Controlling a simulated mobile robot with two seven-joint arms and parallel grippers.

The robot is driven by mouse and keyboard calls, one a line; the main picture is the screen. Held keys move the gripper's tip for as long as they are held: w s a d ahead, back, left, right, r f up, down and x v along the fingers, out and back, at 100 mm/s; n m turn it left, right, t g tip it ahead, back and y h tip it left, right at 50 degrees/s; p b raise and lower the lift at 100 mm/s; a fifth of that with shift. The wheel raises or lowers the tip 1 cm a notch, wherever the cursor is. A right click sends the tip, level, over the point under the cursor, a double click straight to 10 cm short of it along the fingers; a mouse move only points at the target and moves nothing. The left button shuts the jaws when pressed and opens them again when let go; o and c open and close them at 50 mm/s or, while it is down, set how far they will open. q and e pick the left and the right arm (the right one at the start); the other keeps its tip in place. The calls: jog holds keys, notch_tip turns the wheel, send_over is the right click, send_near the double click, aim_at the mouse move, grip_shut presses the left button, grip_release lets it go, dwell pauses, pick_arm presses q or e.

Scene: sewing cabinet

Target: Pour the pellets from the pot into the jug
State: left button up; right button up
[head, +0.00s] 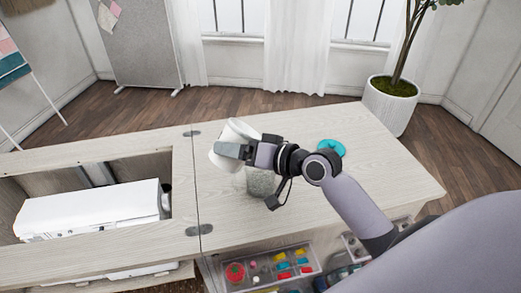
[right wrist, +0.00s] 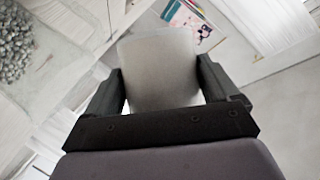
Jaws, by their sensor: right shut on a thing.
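The white pot (head: 241,129) is held above the cabinet top and tilted well over. My right gripper (head: 232,151) is shut on it; in the right wrist view the pale pot (right wrist: 160,68) sits between both fingers. The inside of the pot is not clear to me. The jug (head: 261,181) stands on the cabinet top just below and right of the pot, partly hidden by my wrist. Grey pellets show in it, and a heap of grey pellets (right wrist: 13,42) shows at the upper left of the right wrist view. My left gripper is out of view.
A turquoise object (head: 331,148) lies on the wooden cabinet top (head: 390,180) behind my right arm. A white sewing machine (head: 90,209) lies in the open well at left. A clear tray (head: 240,287) of coloured sewing items is below the front edge. The top's right side is clear.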

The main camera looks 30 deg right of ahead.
aim_at(226, 167)
jog(key=n+p, duration=0.1)
jog(key=a+h+p, duration=0.1)
jog(key=p, duration=0.1)
jog(key=shift+a+f+n, duration=0.2)
jog(key=shift+f+n, duration=0.2)
jog(key=shift+a+r+g+h+p, duration=0.1)
jog(key=shift+a+g+h+p, duration=0.15)
jog(key=shift+p, duration=0.25)
jog(key=shift+a+n+h, duration=0.35)
jog(key=shift+n, duration=0.15)
jog(key=shift+a+f+n+g+h, duration=0.25)
jog(key=shift+a+f+n+h, duration=0.65)
jog(key=shift+a+n+h, duration=0.25)
jog(key=shift+d, duration=0.1)
